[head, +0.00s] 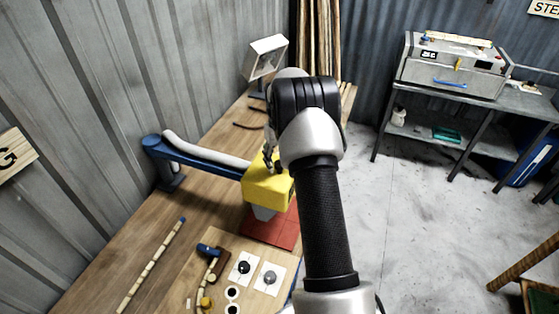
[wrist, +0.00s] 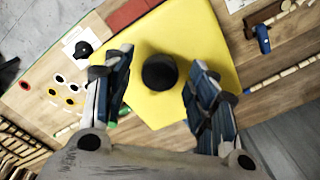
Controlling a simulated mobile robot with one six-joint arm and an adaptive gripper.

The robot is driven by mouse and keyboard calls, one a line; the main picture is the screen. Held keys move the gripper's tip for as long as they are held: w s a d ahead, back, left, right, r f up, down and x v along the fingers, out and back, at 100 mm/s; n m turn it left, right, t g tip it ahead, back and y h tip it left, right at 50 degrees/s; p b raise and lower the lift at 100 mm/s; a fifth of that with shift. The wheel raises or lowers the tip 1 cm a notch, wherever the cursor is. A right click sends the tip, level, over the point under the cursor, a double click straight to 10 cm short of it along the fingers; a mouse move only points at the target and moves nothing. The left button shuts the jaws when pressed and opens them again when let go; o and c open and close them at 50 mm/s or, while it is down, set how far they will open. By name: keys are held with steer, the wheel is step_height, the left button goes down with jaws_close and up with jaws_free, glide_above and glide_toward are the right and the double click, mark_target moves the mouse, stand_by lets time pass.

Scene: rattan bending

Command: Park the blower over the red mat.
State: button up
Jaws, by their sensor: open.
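The blower is a yellow box (head: 268,190) with a grey nozzle below, at the end of a blue swing arm (head: 205,160) with a pale hose along it. The red mat (head: 275,230) lies on the bench just below and in front of the nozzle, its far part hidden by the blower. In the wrist view the yellow top (wrist: 215,40) fills the middle, with a black round knob (wrist: 160,72) on it. A bit of the red mat shows at the top edge (wrist: 128,12). My gripper (wrist: 158,70) is open, its fingers on either side of the knob, with gaps visible. In the head view my arm partly hides the blower.
A board (head: 215,265) with white cards, rings and a small blue-headed tool lies in front of the mat. A segmented rattan stick (head: 150,265) lies to its left. A lamp-like panel (head: 265,57) stands behind. A grey bench with a machine (head: 455,70) is far right; the floor between is clear.

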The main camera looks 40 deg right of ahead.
steer(key=shift+r, duration=0.1)
step_height(320, 180, up, 12)
stand_by(0.5)
stand_by(0.5)
